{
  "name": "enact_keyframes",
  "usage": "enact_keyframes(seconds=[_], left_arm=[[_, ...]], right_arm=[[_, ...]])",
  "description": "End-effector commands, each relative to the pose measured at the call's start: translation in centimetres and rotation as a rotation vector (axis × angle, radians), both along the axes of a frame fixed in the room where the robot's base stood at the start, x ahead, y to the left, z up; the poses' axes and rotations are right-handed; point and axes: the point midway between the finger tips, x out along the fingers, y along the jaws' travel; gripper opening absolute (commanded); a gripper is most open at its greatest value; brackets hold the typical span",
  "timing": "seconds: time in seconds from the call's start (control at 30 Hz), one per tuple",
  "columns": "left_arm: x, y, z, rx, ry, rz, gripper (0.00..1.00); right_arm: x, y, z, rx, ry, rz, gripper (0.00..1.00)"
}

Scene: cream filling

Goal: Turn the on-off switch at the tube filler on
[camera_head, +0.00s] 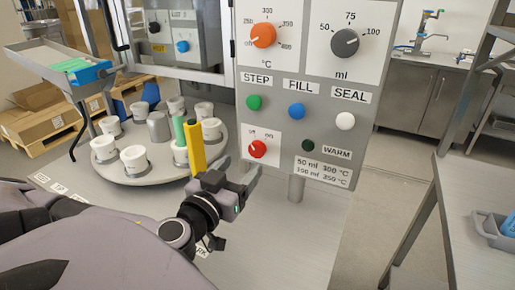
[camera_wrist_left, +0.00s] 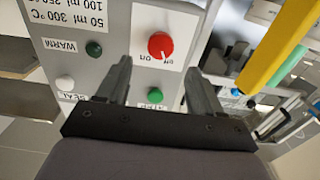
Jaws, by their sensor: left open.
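The on-off switch is a red knob (camera_head: 257,149) on a white label at the lower left of the tube filler's grey panel (camera_head: 233,100). It also shows upside down in the left wrist view (camera_wrist_left: 161,46). Its white mark appears to point toward "off". My left gripper (camera_head: 241,168) is open just in front of and below the knob. In the left wrist view its two fingers (camera_wrist_left: 158,70) stand on either side of the knob's line, with nothing between them. I cannot tell whether a finger touches the panel. My right gripper is in neither view.
Green (camera_head: 254,102), blue (camera_head: 296,111) and white (camera_head: 345,121) buttons and a dark green warm light (camera_head: 308,145) surround the knob. A yellow post (camera_head: 195,148) and a turntable (camera_head: 140,176) with several white holders stand to the left.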

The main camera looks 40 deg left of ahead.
Motion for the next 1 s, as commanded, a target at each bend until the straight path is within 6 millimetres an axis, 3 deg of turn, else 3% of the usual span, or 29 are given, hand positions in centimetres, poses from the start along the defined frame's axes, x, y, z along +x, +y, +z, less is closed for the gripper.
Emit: enact_keyframes(seconds=[0.3,0.57,0.7,1.0], left_arm=[[2.1,0.7,-0.4,0.004,-0.006,0.001,0.66],[4.4,1.5,-0.1,0.002,-0.004,0.003,0.66],[5.5,1.8,0.1,0.002,-0.002,0.005,0.66],[6.6,2.1,0.0,0.001,0.000,0.002,0.66]], right_arm=[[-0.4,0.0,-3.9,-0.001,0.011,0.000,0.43],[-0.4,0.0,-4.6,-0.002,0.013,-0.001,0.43],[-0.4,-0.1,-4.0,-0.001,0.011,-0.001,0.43],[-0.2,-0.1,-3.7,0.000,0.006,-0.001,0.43]])
